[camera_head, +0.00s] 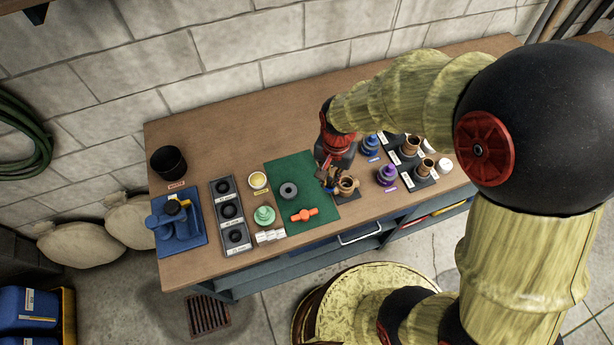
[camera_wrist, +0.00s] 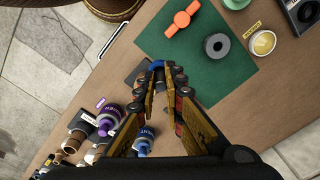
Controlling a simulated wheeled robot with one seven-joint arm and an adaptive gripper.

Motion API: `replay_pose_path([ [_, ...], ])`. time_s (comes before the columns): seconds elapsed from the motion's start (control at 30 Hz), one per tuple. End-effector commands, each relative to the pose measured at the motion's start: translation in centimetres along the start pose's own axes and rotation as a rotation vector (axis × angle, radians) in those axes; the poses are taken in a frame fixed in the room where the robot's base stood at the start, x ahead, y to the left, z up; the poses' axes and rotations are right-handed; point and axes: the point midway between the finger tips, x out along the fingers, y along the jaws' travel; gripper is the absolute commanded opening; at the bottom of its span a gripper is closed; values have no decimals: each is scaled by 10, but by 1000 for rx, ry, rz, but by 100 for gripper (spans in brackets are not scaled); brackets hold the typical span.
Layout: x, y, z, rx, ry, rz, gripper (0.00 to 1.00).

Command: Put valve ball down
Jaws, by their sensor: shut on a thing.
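My gripper (camera_head: 329,182) is at the right part of the green mat (camera_head: 290,166), low over the workbench. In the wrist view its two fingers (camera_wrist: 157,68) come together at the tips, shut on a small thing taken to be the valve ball. The fingertips hide most of it, and I cannot make out its shape. A bronze valve body (camera_head: 347,187) stands right beside the fingertips in the head view. I cannot tell whether the held thing touches it. An orange handle (camera_head: 304,215) and a dark grey ring (camera_head: 289,190) lie on the mat, apart from my gripper.
Blue (camera_head: 370,145) and purple (camera_head: 387,175) bottles and bronze fittings crowd the right.

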Motion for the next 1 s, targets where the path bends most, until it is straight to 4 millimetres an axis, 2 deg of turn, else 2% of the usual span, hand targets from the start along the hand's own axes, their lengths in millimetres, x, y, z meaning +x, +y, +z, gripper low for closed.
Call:
replay_pose_path([
  [0.23, 26, -43, -30, -1, -1, 1, 0],
  [0.3, 41, -50, -34, 0, -3, 3, 0],
  [0.5, 68, -69, -49, 2, -1, 1, 0],
  [0.77, 80, -78, -55, 2, 0, 0, 0],
  [1.0, 111, -79, -56, 2, -1, 1, 0],
])
